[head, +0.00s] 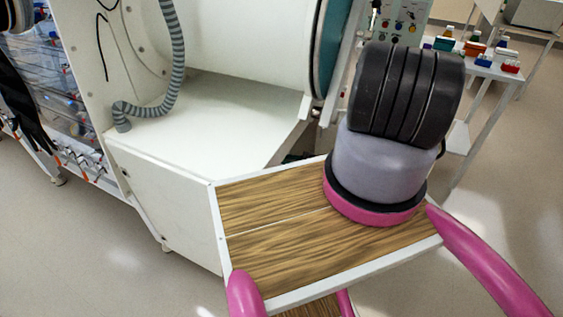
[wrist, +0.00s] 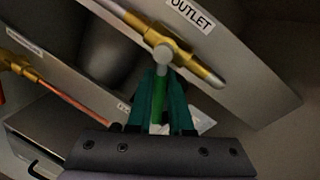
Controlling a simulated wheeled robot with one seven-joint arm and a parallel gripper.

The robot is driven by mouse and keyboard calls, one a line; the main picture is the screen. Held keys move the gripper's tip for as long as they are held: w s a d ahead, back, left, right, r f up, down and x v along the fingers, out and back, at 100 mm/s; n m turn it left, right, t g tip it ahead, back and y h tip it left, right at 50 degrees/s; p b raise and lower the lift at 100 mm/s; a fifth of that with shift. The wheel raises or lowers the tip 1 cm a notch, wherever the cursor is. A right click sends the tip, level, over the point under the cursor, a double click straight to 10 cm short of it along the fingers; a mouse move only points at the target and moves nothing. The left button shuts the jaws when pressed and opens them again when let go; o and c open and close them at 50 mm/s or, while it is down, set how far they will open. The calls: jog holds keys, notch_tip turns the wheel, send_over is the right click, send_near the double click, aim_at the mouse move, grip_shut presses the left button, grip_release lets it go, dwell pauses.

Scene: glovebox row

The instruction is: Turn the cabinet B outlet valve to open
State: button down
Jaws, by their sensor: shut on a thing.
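In the wrist view, the outlet valve has a brass body (wrist: 165,48) on a pale pipe running from upper left to lower right, beside a label reading OUTLET (wrist: 190,14). Its green lever (wrist: 158,102) extends down the picture from the valve's round hub, across the line of the pipe. My gripper (wrist: 160,84) has its two teal fingers on either side of this lever and is shut on it. The lower end of the lever is hidden by the gripper body. Neither valve nor gripper can be made out in the head view.
The head view shows a white cabinet (head: 165,195) with a ribbed grey hose (head: 176,50), and a cart (head: 487,70) of small coloured containers at right. Open floor (head: 75,255) lies at lower left.

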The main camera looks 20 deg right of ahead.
dwell(0.3)
jog(key=c, duration=0.8)
grip_release()
jog(key=shift+c, duration=0.2)
